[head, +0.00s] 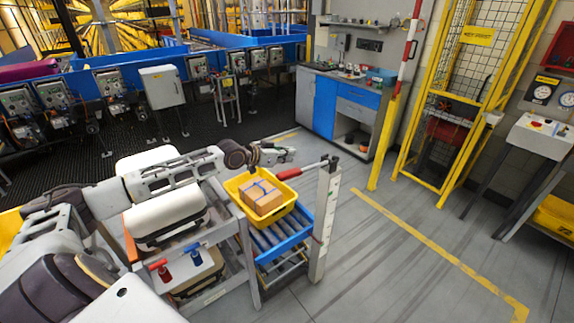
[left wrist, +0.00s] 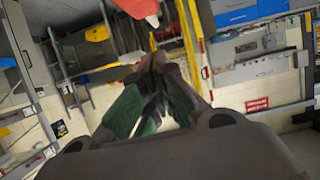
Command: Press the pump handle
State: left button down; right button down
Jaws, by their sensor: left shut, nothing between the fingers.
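The pump handle (head: 288,174) is a lever with a red grip. Its dark rod runs right to the top of a pale upright post (head: 323,222), and it lies close to level above the yellow tray. My left gripper (head: 291,156) is shut and empty. In the head view it appears just above and behind the red grip; I cannot tell whether they touch. In the left wrist view the shut fingers (left wrist: 157,62) point away, and a red and white piece (left wrist: 137,8) shows at the top edge, perhaps the grip. My right gripper is in neither view.
A yellow tray (head: 239,190) holding a strapped cardboard box (head: 262,197) sits on a blue roller conveyor (head: 297,220) below the handle. A rack with pale cases (head: 165,207) stands left of it. Yellow guard posts (head: 384,140) stand behind right.

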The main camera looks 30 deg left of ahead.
aim_at(287, 172)
pick_arm(q)
jog(key=shift+s+f+p, duration=0.15)
jog(key=shift+f+p, duration=0.35)
jog(key=shift+f, duration=1.55)
